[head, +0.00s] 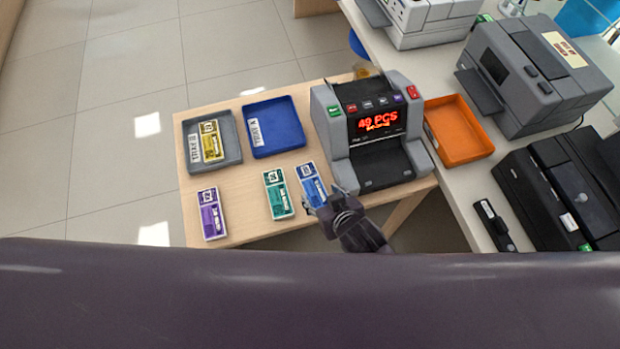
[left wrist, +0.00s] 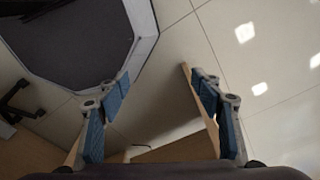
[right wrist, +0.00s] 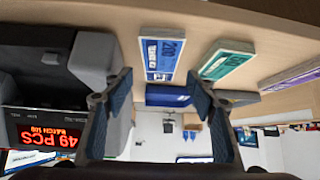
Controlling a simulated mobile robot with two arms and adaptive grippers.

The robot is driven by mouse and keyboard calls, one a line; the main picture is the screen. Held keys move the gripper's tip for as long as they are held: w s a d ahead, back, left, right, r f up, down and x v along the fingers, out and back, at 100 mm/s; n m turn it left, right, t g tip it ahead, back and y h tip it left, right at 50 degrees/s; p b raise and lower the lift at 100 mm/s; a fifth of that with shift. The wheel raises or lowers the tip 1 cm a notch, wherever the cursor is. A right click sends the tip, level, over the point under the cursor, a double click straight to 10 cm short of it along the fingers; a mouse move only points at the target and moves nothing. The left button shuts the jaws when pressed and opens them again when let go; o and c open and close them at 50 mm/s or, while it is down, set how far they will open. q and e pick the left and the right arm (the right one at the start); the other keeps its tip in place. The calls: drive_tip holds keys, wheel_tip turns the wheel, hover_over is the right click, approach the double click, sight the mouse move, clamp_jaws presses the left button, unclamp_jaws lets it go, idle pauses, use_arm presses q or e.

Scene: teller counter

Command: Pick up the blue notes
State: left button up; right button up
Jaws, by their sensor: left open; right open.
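The blue notes (head: 311,184) lie flat on the wooden table, just left of the counting machine and right of the green notes (head: 278,194). They also show in the right wrist view (right wrist: 162,60), upside down and roughly in line with the gap between my fingers. My right gripper (head: 329,202) is at the near right end of the blue notes. It is open and empty, with its fingers (right wrist: 158,88) apart; whether it touches the notes I cannot tell. My left gripper (left wrist: 158,80) is open and empty, away from the notes, over floor and furniture edges.
The counting machine (head: 364,121) stands close to the right, its display reading 49 PCS. Purple notes (head: 211,213) lie at the left. A grey tray (head: 229,133) holds yellow notes (head: 211,141); a blue tray (head: 288,128) is empty. An orange tray (head: 475,154) sits on the counter.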

sight(313, 186)
drive_tip(key=shift+w+a+f, duration=0.2)
drive_tip(key=shift+w+f, duration=0.2)
drive_tip(key=shift+f, duration=0.1)
drive_tip(key=shift+w+f, duration=0.15)
drive_tip(key=p+x, duration=0.1)
drive_tip(key=x, duration=0.2)
drive_tip(key=shift+w+a+f, duration=0.1)
drive_tip(key=shift+w+a, duration=0.1)
drive_tip(key=shift+w, duration=0.1)
use_arm(q)
drive_tip(key=shift+s+d+r, duration=0.25)
drive_tip(key=shift+s+r, duration=0.05)
drive_tip(key=shift+r, duration=0.35)
use_arm(e)
drive_tip(key=shift+w+a+f, duration=0.2)
drive_tip(key=shift+w+f, duration=0.2)
drive_tip(key=shift+f, duration=0.1)
drive_tip(key=shift+c, duration=0.6)
use_arm(q)
drive_tip(key=shift+s, duration=0.1)
use_arm(e)
drive_tip(key=c, duration=0.8)
